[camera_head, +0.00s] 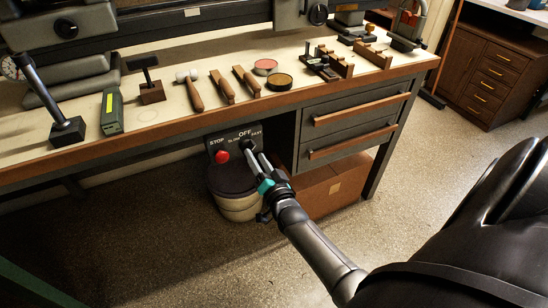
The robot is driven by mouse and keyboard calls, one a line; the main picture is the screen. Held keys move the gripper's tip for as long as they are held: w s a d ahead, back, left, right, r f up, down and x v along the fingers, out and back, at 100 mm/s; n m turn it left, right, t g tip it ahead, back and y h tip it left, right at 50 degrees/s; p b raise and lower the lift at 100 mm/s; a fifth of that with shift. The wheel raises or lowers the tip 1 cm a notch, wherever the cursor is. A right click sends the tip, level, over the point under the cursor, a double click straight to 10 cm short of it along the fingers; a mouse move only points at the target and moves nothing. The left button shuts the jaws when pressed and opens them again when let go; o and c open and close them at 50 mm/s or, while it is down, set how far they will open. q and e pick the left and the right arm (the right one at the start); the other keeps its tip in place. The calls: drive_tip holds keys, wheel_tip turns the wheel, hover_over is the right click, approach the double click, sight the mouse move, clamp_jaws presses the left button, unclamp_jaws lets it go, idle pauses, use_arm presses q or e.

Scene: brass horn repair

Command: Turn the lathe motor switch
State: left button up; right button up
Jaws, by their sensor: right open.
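The lathe motor switch panel (229,147) is a dark plate under the front edge of the bench. It bears the labels STOP, OFF and FAST, and another label that is too small to read surely. A red stop button (222,156) is at its lower left. My right gripper (252,153) reaches up from the lower right, with its open fingers at the right part of the panel, just below the OFF and FAST labels. The fingers largely hide the switch knob there. I cannot tell whether they touch it. My left gripper is out of view.
The workbench (150,126) carries a hammer (190,90), wooden-handled tools, small tins and blocks. Drawers (352,119) are right of the panel. A round pale container (238,207) and a brown box (335,189) stand underneath. The floor in front is clear.

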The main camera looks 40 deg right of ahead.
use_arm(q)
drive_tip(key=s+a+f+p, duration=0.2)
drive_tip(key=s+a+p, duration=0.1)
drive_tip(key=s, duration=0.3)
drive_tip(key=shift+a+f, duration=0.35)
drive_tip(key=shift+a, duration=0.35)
use_arm(e)
drive_tip(key=v, duration=1.2)
drive_tip(key=shift+f, duration=0.1)
drive_tip(key=s+a+f+n+g+y+p, duration=0.1)
drive_tip(key=s+a+f+n+g+y, duration=0.25)
drive_tip(key=f, duration=0.75)
drive_tip(key=s+a+f+n+g+y, duration=0.1)
drive_tip(key=s+a+f+n+g, duration=0.3)
drive_tip(key=s+f, duration=0.5)
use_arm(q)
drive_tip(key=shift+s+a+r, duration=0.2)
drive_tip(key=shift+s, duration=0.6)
use_arm(e)
drive_tip(key=s+d+f+n+g, duration=0.2)
drive_tip(key=s+f+n+g, duration=0.3)
drive_tip(key=s+f, duration=0.6)
drive_tip(key=s+g, duration=0.2)
drive_tip(key=s, duration=0.2)
drive_tip(key=shift+g+h, duration=0.35)
